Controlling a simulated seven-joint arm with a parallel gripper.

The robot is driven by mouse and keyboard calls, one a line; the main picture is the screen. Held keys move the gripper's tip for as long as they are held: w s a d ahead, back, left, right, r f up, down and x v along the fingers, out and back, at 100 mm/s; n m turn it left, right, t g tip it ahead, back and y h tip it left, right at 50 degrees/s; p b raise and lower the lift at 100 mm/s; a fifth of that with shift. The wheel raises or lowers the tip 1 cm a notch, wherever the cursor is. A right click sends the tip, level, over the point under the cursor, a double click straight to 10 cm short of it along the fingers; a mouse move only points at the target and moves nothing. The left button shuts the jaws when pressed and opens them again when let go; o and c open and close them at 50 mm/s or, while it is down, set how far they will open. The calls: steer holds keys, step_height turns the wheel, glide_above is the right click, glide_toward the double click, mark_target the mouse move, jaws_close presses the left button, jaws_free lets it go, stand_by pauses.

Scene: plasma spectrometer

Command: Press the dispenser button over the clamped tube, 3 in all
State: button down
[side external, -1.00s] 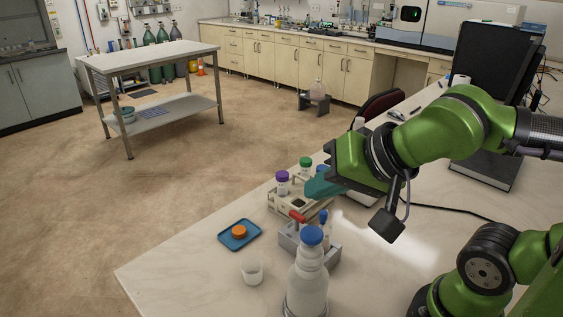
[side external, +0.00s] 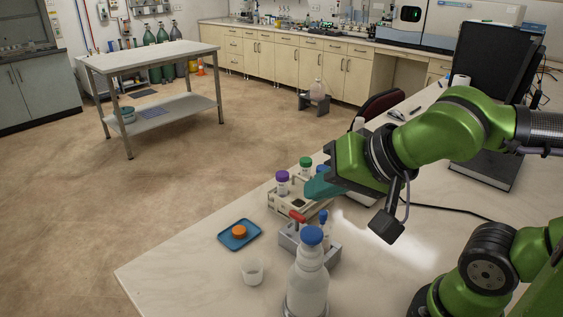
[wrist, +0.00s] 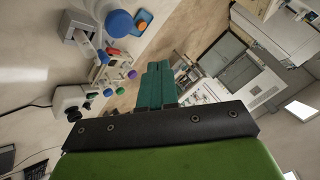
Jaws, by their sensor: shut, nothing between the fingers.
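My gripper (side external: 318,189) has teal fingers that are shut and empty, held in the air above the bench near the tube rack. Its fingers also show together in the wrist view (wrist: 157,82). A blue-capped tube (side external: 323,217) stands upright at this block. A large white bottle (side external: 307,284) with a blue top (side external: 312,236) stands nearest the camera; the blue top shows in the wrist view (wrist: 119,23). I cannot tell which part is the dispenser button.
A rack (side external: 274,207) holds tubes with purple (side external: 282,176), green (side external: 306,161) and blue caps, close to my fingers. A blue tray (side external: 226,243) carries an orange cap (side external: 239,231). A clear cup (side external: 252,272) stands nearby. The bench's front left is clear.

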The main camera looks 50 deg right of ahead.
mark_target(307, 229)
steer(key=shift+f, duration=2.45)
steer(key=shift+f, duration=0.15)
steer(key=shift+f, duration=0.3)
steer(key=shift+f, duration=0.8)
stand_by(0.8)
steer(key=shift+r, duration=1.25)
steer(key=shift+r, duration=2.5)
